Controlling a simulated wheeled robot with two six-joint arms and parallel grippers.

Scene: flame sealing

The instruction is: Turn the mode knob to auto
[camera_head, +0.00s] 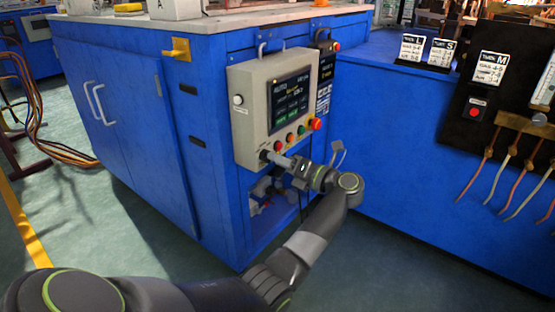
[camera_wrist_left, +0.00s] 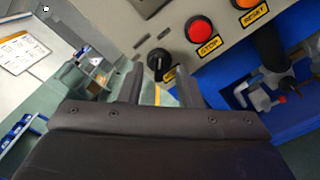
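The grey control panel (camera_head: 248,110) is on the front of the blue cabinet. The black mode knob (camera_head: 264,155) is low on its left side. It also shows in the left wrist view (camera_wrist_left: 158,62), with a light mark on its face. My left gripper (camera_head: 281,160) is close in front of the knob. In the left wrist view its two fingers (camera_wrist_left: 160,84) are apart, with the knob just beyond the gap between their tips. I cannot tell whether they touch it. The yellow label beside the knob is partly hidden by a finger. My right gripper is not in view.
A red STOP button (camera_wrist_left: 201,28) and an orange RESET button (camera_wrist_left: 246,4) sit close to the knob. A red button (camera_head: 315,124) is on the panel's right side. A screen (camera_head: 290,103) is above, seemingly reading AUTO. Pipe fittings (camera_head: 265,187) are below.

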